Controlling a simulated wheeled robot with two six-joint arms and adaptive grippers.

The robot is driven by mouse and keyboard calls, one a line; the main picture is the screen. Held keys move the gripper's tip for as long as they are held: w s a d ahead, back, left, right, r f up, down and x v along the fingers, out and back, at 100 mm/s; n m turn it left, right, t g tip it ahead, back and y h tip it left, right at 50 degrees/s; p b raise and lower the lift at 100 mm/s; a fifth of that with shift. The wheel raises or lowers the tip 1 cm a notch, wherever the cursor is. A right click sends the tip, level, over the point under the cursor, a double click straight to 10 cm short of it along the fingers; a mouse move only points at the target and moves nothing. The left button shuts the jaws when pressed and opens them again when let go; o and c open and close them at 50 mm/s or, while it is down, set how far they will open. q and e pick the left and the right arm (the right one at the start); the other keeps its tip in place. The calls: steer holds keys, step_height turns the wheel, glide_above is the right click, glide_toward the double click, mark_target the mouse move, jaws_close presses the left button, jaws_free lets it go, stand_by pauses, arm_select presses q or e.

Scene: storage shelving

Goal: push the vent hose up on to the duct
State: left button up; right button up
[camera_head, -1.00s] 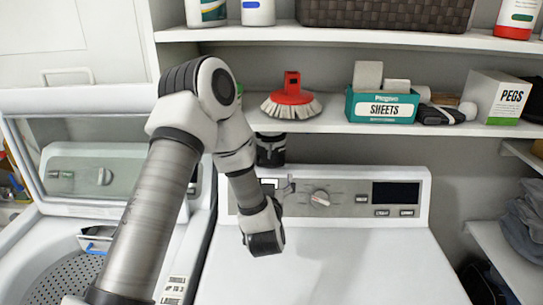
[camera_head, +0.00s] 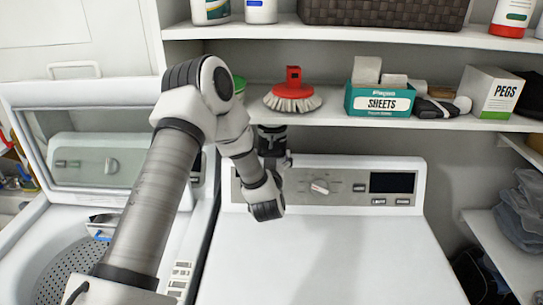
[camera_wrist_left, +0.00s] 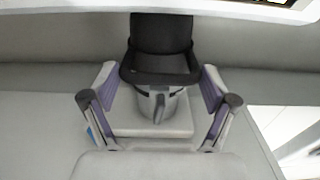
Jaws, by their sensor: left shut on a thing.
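The black vent hose (camera_head: 271,141) shows in the head view as a short dark cylinder below the shelf, behind the dryer's control panel. In the left wrist view the black hose (camera_wrist_left: 160,45) has a wide collar. A grey metallic stub with a tab, apparently the duct (camera_wrist_left: 160,103), meets the collar between my fingers. I cannot tell how far they overlap. My right gripper is not in view.
The shelf (camera_head: 335,117) overhangs the work and holds a red brush (camera_head: 293,92), a sheets box (camera_head: 380,98) and a pegs box (camera_head: 490,92). The dryer (camera_head: 320,255) has a clear top. An open washer (camera_head: 75,235) stands at left.

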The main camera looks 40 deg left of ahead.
arm_select(q)
step_height(320, 180, up, 3)
steer(key=shift+w+f+p, duration=0.1)
steer(key=shift+p, duration=0.45)
steer(key=o, duration=1.4)
steer(key=shift+w+a+f, duration=0.15)
steer(key=shift+w+f, duration=0.1)
steer(key=v, duration=1.2)
